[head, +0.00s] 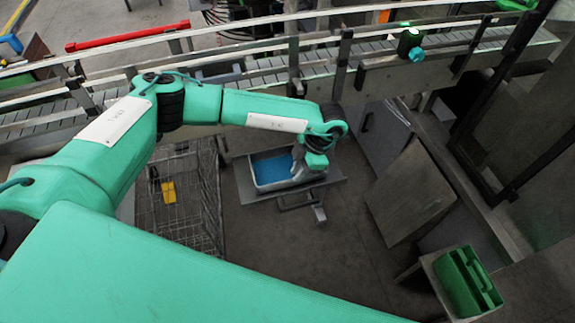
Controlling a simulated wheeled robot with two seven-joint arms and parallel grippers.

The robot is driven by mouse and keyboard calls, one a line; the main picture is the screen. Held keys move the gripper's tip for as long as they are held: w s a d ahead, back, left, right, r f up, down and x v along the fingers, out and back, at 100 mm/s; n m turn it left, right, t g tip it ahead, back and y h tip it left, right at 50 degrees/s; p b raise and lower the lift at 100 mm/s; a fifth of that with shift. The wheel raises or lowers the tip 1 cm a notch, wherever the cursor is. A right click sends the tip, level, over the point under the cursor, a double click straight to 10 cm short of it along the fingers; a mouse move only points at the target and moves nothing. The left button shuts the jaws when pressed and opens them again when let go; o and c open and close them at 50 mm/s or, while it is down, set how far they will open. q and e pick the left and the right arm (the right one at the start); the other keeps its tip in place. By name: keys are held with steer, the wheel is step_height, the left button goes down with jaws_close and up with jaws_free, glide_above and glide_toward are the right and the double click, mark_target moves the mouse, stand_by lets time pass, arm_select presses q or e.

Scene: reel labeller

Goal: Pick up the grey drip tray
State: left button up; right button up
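A shallow tray (285,185) with a pale grey rim and a blue inside sits on a flat grey stand (335,186) in the middle of the head view. It is the only tray that I can make out as the drip tray. My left arm reaches across from the left, and my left gripper (309,170) points down at the tray's right end. The wrist covers the tray's far right corner. I cannot tell whether the fingers touch the tray or how far apart they are. My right gripper is not in view.
A conveyor (265,68) with metal rails runs across behind the tray. A wire cage (180,200) with a yellow item stands left of it. A tilted brown-grey panel (408,195) and a green case (467,282) are to the right. Bare floor lies in front of the stand.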

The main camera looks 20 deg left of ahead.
arm_select(q)
steer(key=p+x, duration=0.2)
steer(key=x, duration=0.2)
steer(key=shift+f, duration=0.15)
jaws_close()
steer(key=shift+w+r, duration=0.1)
steer(key=shift+r, duration=0.3)
step_height(320, 180, up, 25)
steer(key=b, duration=0.5)
stand_by(0.6)
steer(key=shift+a, duration=0.1)
